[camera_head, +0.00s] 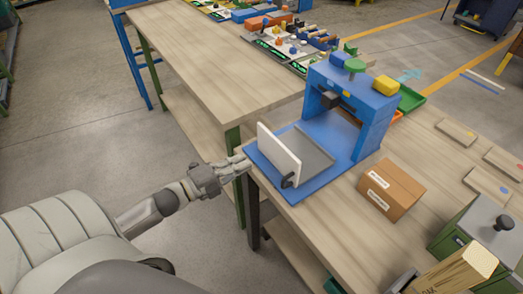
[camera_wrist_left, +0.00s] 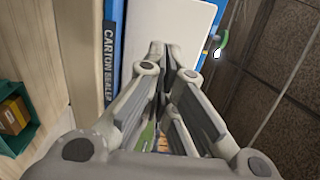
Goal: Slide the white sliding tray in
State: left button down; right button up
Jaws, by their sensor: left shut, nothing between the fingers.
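The white sliding tray (camera_head: 279,154) shows its upright white front panel at the near left end of the blue carton sealer (camera_head: 374,118). A grey plate (camera_head: 313,150) lies behind the panel, towards the sealer's arch. My left gripper (camera_head: 244,164) is shut and empty, just left of the panel near the table edge. In the left wrist view the shut fingertips (camera_wrist_left: 170,48) overlap the white panel (camera_wrist_left: 150,22); I cannot tell whether they touch it. My right gripper is out of view.
A cardboard box (camera_head: 391,188) stands right of the sealer on the wooden table (camera_head: 330,225). A green box with a black knob (camera_head: 478,228) is at lower right. A second table (camera_head: 185,50) with several parts extends behind. Floor is clear at left.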

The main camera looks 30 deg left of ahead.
aim_at(268, 149)
pick_arm(q)
jog(key=p+x, duration=0.1)
jog(key=x, duration=0.6)
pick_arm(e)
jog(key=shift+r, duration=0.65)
